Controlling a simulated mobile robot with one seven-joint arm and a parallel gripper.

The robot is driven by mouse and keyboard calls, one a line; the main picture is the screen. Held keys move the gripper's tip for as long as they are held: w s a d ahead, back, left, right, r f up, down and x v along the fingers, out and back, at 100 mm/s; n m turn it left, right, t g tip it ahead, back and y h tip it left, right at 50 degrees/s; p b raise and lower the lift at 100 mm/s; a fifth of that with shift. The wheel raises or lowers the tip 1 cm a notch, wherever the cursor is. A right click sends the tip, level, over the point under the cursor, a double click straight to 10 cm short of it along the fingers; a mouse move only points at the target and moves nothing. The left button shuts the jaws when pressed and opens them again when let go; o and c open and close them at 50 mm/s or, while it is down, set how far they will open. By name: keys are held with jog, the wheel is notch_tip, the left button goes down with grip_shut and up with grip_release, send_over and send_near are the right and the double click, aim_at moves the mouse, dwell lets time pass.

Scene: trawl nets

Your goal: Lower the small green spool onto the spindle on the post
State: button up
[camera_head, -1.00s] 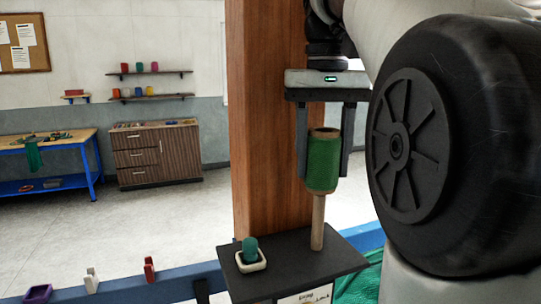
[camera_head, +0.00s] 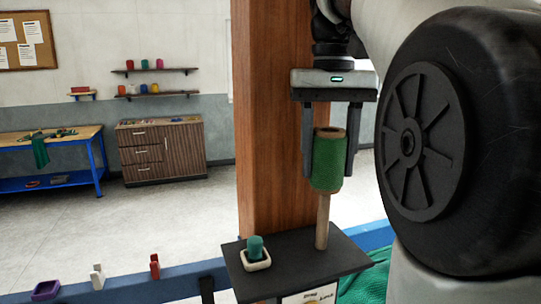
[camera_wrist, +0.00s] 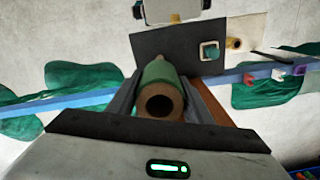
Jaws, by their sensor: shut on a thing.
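The small green spool (camera_head: 328,165) hangs upright between the two fingers of my gripper (camera_head: 330,165), which is shut on it. In the wrist view the spool (camera_wrist: 160,85) shows its pale, hollow end towards the camera. The wooden spindle (camera_head: 322,222) rises upright from the dark shelf (camera_head: 345,258) on the post (camera_head: 275,130). In the head view the spool's lower end lines up with the spindle's upper part, with no clear gap. The spindle's tip is hidden, so I cannot tell whether it is inside the spool or behind it.
Green net (camera_head: 365,285) lies at the right. A workbench (camera_head: 50,145) and cabinet (camera_head: 162,152) stand far off.

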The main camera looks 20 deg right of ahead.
jog(key=shift+f+b, duration=4.25)
jog(key=shift+f, duration=1.65)
jog(key=o, duration=1.2)
notch_tip(320, 180, up, 17)
jog(key=p, duration=0.9)
jog(key=shift+r, duration=0.2)
